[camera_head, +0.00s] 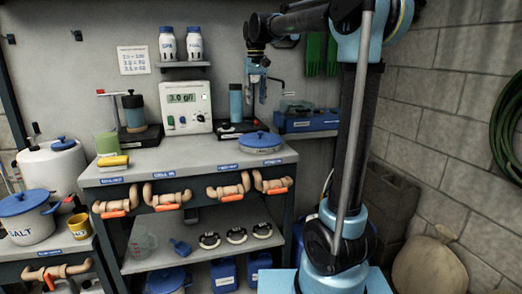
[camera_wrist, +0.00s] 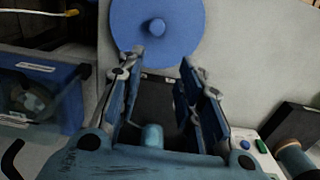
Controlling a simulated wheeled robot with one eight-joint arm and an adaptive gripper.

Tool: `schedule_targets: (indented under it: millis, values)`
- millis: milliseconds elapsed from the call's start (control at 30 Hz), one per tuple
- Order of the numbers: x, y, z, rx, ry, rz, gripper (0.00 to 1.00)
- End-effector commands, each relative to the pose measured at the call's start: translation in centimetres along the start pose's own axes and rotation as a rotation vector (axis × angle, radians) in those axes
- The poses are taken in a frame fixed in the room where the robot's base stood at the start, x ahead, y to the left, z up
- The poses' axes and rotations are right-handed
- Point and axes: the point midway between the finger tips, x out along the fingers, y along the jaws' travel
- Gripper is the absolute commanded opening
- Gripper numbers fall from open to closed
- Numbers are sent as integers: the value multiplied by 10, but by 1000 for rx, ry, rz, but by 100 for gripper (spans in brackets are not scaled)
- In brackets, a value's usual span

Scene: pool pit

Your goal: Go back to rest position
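My gripper (camera_head: 258,92) hangs from my raised arm above the back of the workbench, pointing down. In the wrist view its two fingers (camera_wrist: 164,82) are spread apart with nothing clasped between the tips. A blue cylinder (camera_head: 236,102) stands on a dark base just left of the gripper in the head view. A teal rounded top (camera_wrist: 152,137) shows between the fingers near the palm in the wrist view; I cannot tell whether they touch it.
A white meter (camera_head: 186,107) stands left of the gripper, and a blue tray (camera_head: 306,120) lies to its right. A wall shelf (camera_head: 183,65) holds two white bottles. A block wall (camera_head: 440,110) closes the right side. The bench's front middle (camera_head: 190,153) is clear.

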Motion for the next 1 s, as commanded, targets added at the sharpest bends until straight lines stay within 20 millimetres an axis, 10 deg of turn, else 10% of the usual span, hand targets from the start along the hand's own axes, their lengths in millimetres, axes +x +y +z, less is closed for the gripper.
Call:
schedule_targets:
  millis: [567, 1000]
  values:
    - [30, 46, 66, 50, 33, -2, 33]
    - [107, 91, 181, 118, 91, 1, 33]
